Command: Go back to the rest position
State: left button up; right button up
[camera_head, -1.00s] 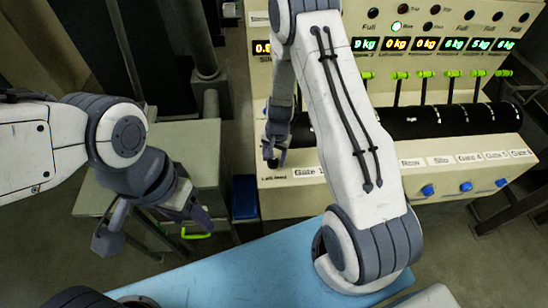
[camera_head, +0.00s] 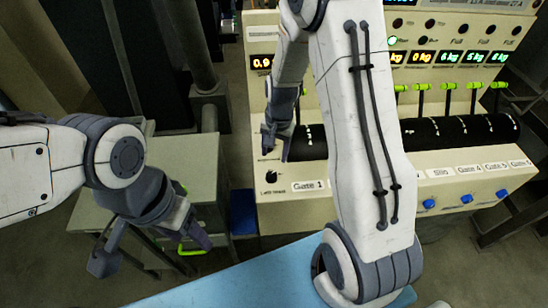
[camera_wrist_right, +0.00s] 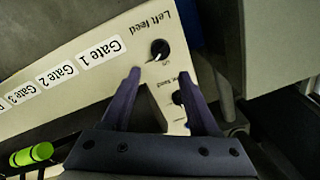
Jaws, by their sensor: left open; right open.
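My right gripper (camera_head: 274,140) is in front of the cream control panel (camera_head: 330,172), just above its left end. In the right wrist view, its two fingers (camera_wrist_right: 157,100) are apart with nothing held between them. The black knob (camera_wrist_right: 160,50) labelled "Left feed" shows beyond the fingertips, and a second knob (camera_wrist_right: 179,97) shows between the fingers. The left feed knob also shows in the head view (camera_head: 270,177), below the gripper and apart from it. My left gripper (camera_head: 150,255) hangs at the left, over the floor and beside a grey cabinet. It is open and appears empty.
The panel carries lit weight displays (camera_head: 450,57), several green-tipped levers (camera_head: 450,86), a black roller (camera_head: 465,131) and blue buttons (camera_head: 429,204). A grey cabinet (camera_head: 190,165) stands left of it. A light blue surface (camera_head: 250,280) lies in front. My right arm hides the panel's middle.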

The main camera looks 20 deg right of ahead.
dwell(0.4)
jog(key=s+a+r+n+b, duration=0.2)
jog(key=s+a+r+n, duration=0.25)
jog(key=a, duration=0.35)
jog(key=s+a+r+n+b, duration=0.2)
jog(key=s+n, duration=0.3)
jog(key=s, duration=0.4)
jog(key=s+a+r+n+b, duration=0.1)
jog(key=s+a+r+n, duration=0.3)
jog(key=s, duration=0.6)
jog(key=shift+s+a+n+g+b, duration=0.2)
jog(key=shift+a+n+g+b, duration=0.15)
jog(key=shift+a+n, duration=0.65)
